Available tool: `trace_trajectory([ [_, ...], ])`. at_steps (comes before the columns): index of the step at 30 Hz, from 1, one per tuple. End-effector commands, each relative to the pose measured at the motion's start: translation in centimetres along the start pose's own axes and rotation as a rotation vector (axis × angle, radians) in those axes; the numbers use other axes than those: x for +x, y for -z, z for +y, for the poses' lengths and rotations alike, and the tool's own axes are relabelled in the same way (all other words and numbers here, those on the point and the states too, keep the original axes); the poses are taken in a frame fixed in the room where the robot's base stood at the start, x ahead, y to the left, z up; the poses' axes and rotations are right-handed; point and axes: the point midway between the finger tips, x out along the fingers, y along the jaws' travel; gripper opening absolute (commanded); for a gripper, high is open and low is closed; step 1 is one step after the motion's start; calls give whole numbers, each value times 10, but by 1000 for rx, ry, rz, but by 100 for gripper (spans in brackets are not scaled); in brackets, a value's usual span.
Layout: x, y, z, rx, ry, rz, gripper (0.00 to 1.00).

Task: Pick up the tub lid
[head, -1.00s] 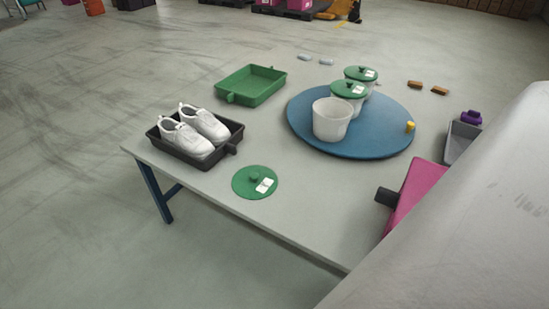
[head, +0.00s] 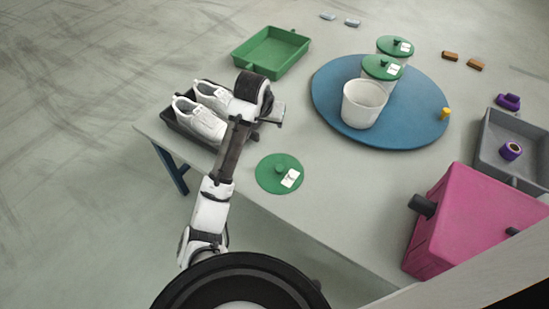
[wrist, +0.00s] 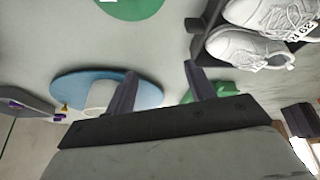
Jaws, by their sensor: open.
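The loose tub lid (head: 269,181) is a flat green disc with a small knob and a white label, lying on the table near its front edge. It also shows at the top of the wrist view (wrist: 132,9), partly cut off. An open white tub (head: 362,107) stands on a blue round board (head: 331,89). Two more tubs behind it wear green lids (head: 382,67) (head: 395,45). My gripper (head: 279,113) is above the table beside the shoes, up and left of the loose lid and apart from it. In the wrist view its two fingers (wrist: 160,78) are spread and empty.
White shoes (head: 197,118) sit in a dark tray (head: 176,124) close to my arm. A green tray (head: 271,52) is behind. A pink box (head: 460,215) and a grey bin (head: 510,135) stand at right. The table around the loose lid is clear.

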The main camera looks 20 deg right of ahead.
Motion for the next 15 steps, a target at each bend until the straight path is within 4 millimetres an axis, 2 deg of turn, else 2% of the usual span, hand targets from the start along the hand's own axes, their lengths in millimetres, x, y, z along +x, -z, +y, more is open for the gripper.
trace_trajectory([
  [1,9,-16,14,34,-7,-101,54],
  [3,19,-37,28,71,-12,-212,54],
  [6,28,-55,38,102,-12,-303,54],
  [15,80,-78,43,113,-15,-332,54],
])
